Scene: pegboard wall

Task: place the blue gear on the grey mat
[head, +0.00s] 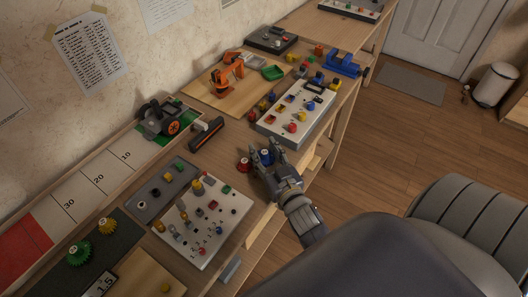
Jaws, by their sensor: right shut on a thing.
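My right gripper (267,152) is over the near edge of the workbench. It is shut on a small blue piece with a pale top (266,158), which looks like the blue gear; the fingers hide part of it. A dark grey mat (122,238) lies at the lower left of the bench, well to the left of the gripper. A green gear (79,254) and a yellow gear (107,226) stand on it. My left gripper is not in view.
A small red piece (244,165) is just left of the gripper. A white board with several pegs (190,255) and a grey board (143,213) lie between gripper and mat. A black and orange machine (160,122) stands behind. Another white board (318,112) is farther along.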

